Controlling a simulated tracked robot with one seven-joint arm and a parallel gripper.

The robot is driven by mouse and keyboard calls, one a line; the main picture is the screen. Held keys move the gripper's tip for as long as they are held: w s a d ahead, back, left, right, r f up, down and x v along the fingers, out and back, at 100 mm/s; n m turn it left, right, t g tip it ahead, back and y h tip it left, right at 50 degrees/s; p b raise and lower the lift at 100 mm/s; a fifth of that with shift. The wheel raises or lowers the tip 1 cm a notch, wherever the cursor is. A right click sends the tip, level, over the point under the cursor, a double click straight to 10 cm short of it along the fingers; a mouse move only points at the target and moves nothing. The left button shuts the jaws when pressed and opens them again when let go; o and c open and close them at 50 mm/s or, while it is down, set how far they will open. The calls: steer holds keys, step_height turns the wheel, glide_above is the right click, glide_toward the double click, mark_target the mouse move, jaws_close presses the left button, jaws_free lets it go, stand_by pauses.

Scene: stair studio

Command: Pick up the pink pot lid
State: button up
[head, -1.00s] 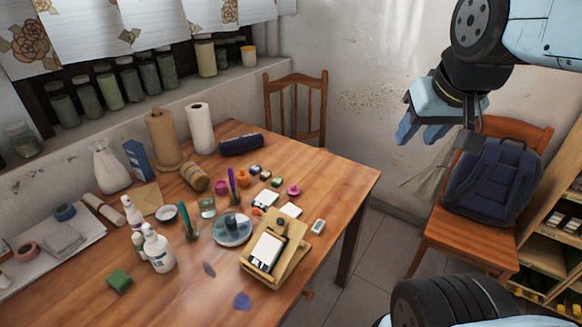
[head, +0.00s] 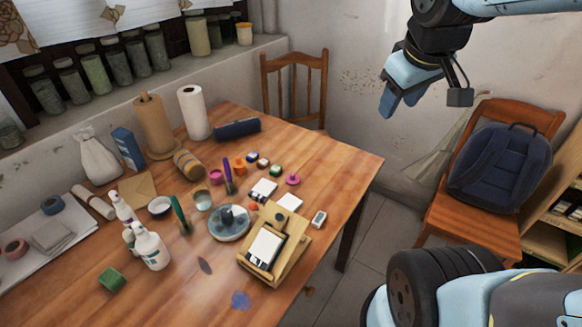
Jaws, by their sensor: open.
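The pink pot lid (head: 293,179) is a small round piece with a raised knob. It lies on the wooden table near the right edge, beside a small green item (head: 275,171). My gripper (head: 389,104) is at the upper right of the head view, open and empty, with its blue fingers pointing down. It is well above the table and to the right of the lid, not touching anything. The fingers overlap in this view, so the gap between them is hard to see.
A wooden stand with a white-labelled disk (head: 266,248), a clear round lid with a dark knob (head: 230,223) and several small items crowd the table. A paper towel roll (head: 194,112) stands behind. A chair holds a dark backpack (head: 498,168) at right. The table's right corner is clear.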

steer(key=w+a+f+n+g+h, duration=0.1)
steer(key=w+a+f+n, duration=0.3)
steer(key=w+n, duration=0.5)
steer(key=n+g+y, duration=0.2)
steer(key=n, duration=2.2)
glide_above(293, 174)
steer(key=s, duration=0.2)
step_height(293, 174, down, 19)
steer(key=shift+w+f, duration=0.35)
steer(key=shift+f, duration=1.8)
steer(key=shift+w+f, duration=0.3)
steer(key=shift+f, duration=1.9)
steer(key=shift+w+f, duration=0.35)
steer(key=shift+f, duration=1.8)
jaws_close()
